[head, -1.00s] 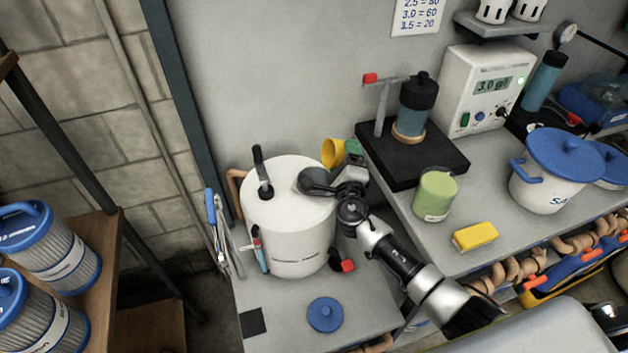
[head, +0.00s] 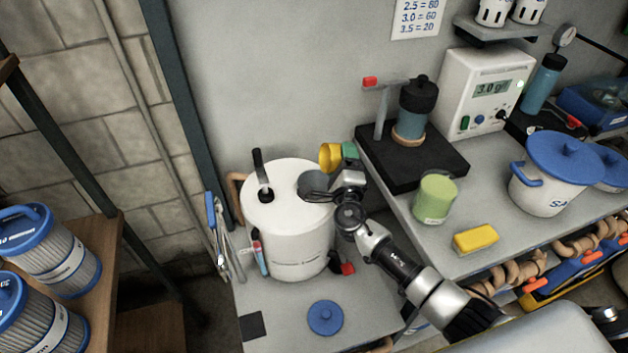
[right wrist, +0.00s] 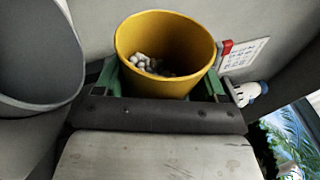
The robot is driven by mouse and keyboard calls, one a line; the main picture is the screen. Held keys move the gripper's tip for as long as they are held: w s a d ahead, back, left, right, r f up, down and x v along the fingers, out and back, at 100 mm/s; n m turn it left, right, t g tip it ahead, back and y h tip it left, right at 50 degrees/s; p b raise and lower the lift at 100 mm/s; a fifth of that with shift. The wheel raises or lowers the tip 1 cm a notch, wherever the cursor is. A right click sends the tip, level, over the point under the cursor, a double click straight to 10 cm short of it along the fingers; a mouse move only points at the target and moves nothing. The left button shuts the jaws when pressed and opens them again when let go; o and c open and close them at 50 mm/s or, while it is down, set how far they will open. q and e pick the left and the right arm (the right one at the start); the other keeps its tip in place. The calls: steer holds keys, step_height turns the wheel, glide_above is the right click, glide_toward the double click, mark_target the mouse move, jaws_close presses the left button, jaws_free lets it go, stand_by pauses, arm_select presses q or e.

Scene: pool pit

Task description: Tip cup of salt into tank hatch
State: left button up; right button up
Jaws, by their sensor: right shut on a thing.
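My right gripper (head: 345,154) is shut on a yellow cup (head: 329,157), with green fingers at its sides. In the right wrist view the cup (right wrist: 165,45) is open towards the camera, with white salt lumps (right wrist: 150,65) inside. The white tank (head: 285,235) stands on the low bench. Its round hatch (head: 314,184) is open and grey inside. In the head view the cup shows behind and slightly right of the hatch, apart from it; its exact height and tilt are hard to tell. My left gripper is out of view.
A blue lid (head: 325,317) lies on the low bench in front of the tank. A black handle (head: 261,172) stands up from the tank top. Right of my arm are a green canister (head: 435,198), a yellow sponge (head: 476,238) and a black stand base (head: 425,163).

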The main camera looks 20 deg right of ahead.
mark_target(335, 166)
steer(key=shift+w+a, duration=0.1)
steer(key=shift+a+r+n, duration=0.15)
steer(key=shift+n, duration=0.15)
steer(key=shift+a+r+p, duration=0.1)
steer(key=shift+a+p, duration=0.05)
steer(key=shift+p, duration=0.25)
steer(key=shift+a+r+n+t+y+p, duration=0.15)
steer(key=shift+r+n+t+y+p, duration=0.15)
steer(key=shift+n, duration=0.4)
steer(key=shift+a+r+n+t+y+p, duration=0.15)
steer(key=shift+n+p, duration=0.3)
steer(key=shift+n, duration=0.25)
steer(key=shift+a+r+n+t+y+p, duration=0.15)
steer(key=shift+n+y+p, duration=0.15)
steer(key=shift+n, duration=0.4)
stand_by(0.8)
steer(key=shift+a+r+n+t+y+p, duration=0.1)
steer(key=shift+a+n+t+y+p, duration=0.15)
steer(key=shift+n, duration=0.4)
steer(key=shift+a+r+n+y+p, duration=0.1)
steer(key=shift+r+n+y+p, duration=0.1)
steer(key=shift+n+p, duration=0.3)
steer(key=shift+a+r+n+t+y+p, duration=0.1)
steer(key=shift+a+n+t+y+p, duration=0.1)
steer(key=shift+n, duration=0.55)
stand_by(2.4)
